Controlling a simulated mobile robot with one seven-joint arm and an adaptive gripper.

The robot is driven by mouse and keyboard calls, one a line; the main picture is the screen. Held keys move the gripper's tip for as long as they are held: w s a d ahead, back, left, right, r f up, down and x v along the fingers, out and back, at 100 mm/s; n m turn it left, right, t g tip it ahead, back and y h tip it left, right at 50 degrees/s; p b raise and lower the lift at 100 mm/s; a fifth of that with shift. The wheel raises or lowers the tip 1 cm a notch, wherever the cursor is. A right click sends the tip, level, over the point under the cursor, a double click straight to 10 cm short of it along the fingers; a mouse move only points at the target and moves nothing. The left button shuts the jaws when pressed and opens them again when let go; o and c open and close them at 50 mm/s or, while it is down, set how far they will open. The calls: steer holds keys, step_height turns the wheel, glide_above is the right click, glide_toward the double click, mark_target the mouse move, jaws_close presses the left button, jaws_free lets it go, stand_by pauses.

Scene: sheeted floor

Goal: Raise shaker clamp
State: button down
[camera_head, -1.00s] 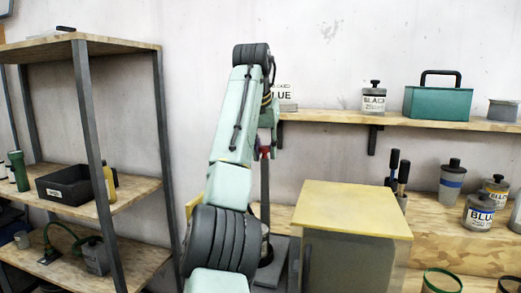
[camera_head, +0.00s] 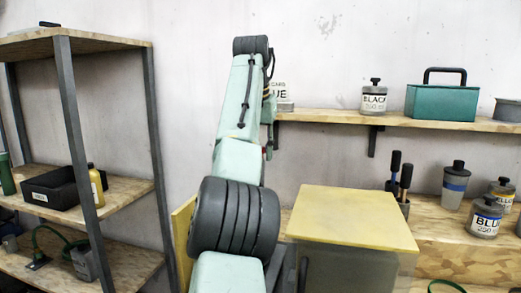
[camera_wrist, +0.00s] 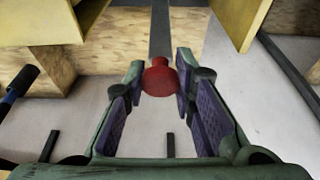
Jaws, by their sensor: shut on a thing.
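The shaker clamp shows in the wrist view as a red knob (camera_wrist: 159,79) at the near end of a grey post (camera_wrist: 160,35). My gripper (camera_wrist: 160,83) has one finger on each side of the red knob and is shut on it. In the head view my arm covers most of the gripper and the clamp. Only a small bit of red shows beside the arm there. The base of the post is hidden.
A yellow-topped cabinet (camera_head: 350,222) stands close to the right of my arm. A wall shelf (camera_head: 420,120) behind holds a green toolbox (camera_head: 440,102) and jars. A shelving rack (camera_head: 75,130) stands at left. A wooden bench (camera_head: 460,245) is at right.

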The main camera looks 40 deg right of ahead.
steer(key=c, duration=1.3)
jaws_free()
steer(key=shift+w+f, duration=0.1)
